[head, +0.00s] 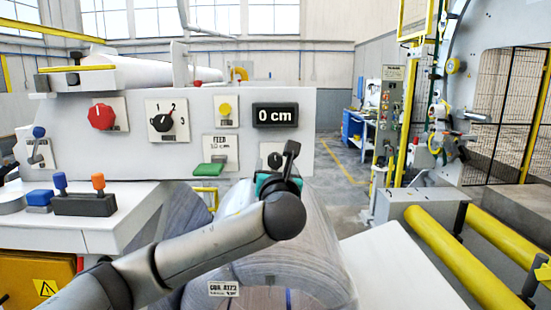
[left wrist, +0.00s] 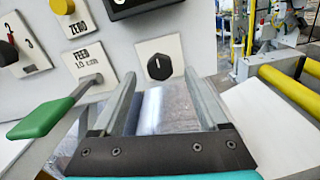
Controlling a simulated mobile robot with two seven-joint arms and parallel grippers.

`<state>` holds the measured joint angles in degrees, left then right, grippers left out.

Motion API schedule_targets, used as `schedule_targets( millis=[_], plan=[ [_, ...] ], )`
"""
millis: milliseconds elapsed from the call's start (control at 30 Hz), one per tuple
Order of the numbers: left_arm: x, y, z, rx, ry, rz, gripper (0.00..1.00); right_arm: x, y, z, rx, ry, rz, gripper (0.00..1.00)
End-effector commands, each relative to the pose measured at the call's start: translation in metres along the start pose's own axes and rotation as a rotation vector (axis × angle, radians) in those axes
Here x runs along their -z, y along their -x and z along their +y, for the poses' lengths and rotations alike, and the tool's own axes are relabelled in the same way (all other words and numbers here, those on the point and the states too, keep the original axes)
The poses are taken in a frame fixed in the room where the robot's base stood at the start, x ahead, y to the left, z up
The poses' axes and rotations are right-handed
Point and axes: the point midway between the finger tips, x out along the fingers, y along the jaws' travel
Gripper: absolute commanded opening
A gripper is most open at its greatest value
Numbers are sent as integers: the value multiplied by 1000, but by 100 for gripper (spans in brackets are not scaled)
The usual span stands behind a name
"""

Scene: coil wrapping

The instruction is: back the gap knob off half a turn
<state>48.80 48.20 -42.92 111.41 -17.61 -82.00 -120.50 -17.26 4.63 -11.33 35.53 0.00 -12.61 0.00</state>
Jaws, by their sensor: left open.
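A small black knob (left wrist: 159,67) on a white plate sits at the lower right of the grey panel. Its white mark points roughly up in the left wrist view. It also shows in the head view (head: 274,159), with its label hidden behind my gripper; I take it as the gap knob. My left gripper (head: 284,165) is open and empty in front of the panel. In the left wrist view its two fingers point at the panel, and the knob appears between their tips. I cannot tell any contact. My right gripper is not in view.
The panel also carries a red knob (head: 101,116), a numbered selector (head: 162,122), a yellow button (head: 225,109), a green feed lever (head: 209,169) and a display reading 0 cm (head: 275,115). A wrapped coil (head: 310,260) lies below my arm. Yellow rollers (head: 455,255) stand at right.

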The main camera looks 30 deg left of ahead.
Motion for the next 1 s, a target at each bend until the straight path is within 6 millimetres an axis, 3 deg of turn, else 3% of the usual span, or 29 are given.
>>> schedule_targets(
  millis=[200, 400, 867, 1000],
  plan=[
    [-1, -31, 0, -1, 1, 2, 76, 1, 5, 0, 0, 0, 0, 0],
    [0, -48, 0, 0, 1, 1, 76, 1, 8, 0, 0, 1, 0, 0],
    [0, -56, 0, 1, 1, 0, 76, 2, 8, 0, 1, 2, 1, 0],
    [0, -56, 0, 1, 1, 0, 61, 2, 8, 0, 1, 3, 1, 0]
  ],
)
